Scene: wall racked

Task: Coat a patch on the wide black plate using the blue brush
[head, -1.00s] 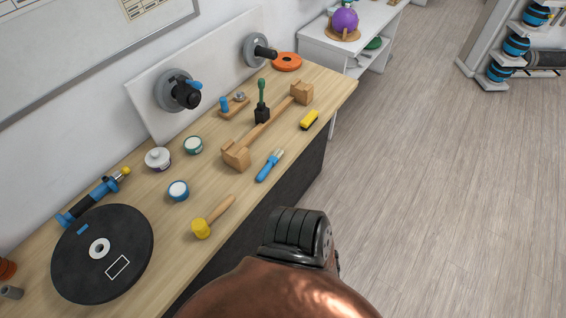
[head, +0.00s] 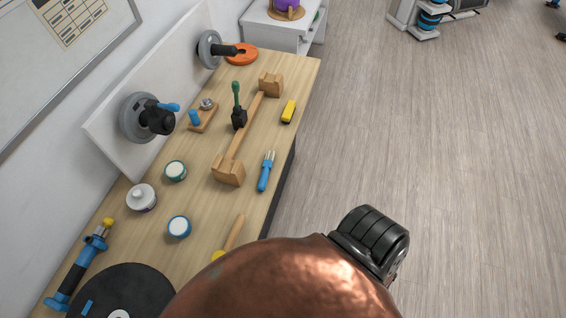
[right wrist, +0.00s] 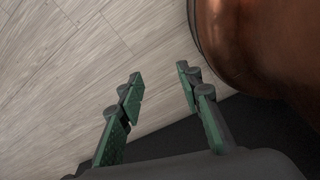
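The blue brush (head: 263,178) lies on the wooden bench near its right edge, with its pale tip pointing away. The wide black plate (head: 122,284) lies flat on the bench at the lower left. The bottom edge of the picture cuts it off, so its outlined patch is out of view. A small blue piece lies on the plate. My right gripper (right wrist: 158,84) shows in the right wrist view, its two green-padded fingers apart and nothing between them, with floor behind. My left gripper is not in view.
Near the brush are a wooden double-ended block (head: 229,170), a yellow block (head: 289,111) and a partly hidden mallet (head: 235,232). Small tubs (head: 179,227) and a blue-black tool (head: 82,262) lie nearer the plate. Wall-mounted hubs (head: 147,117) stick out over the bench.

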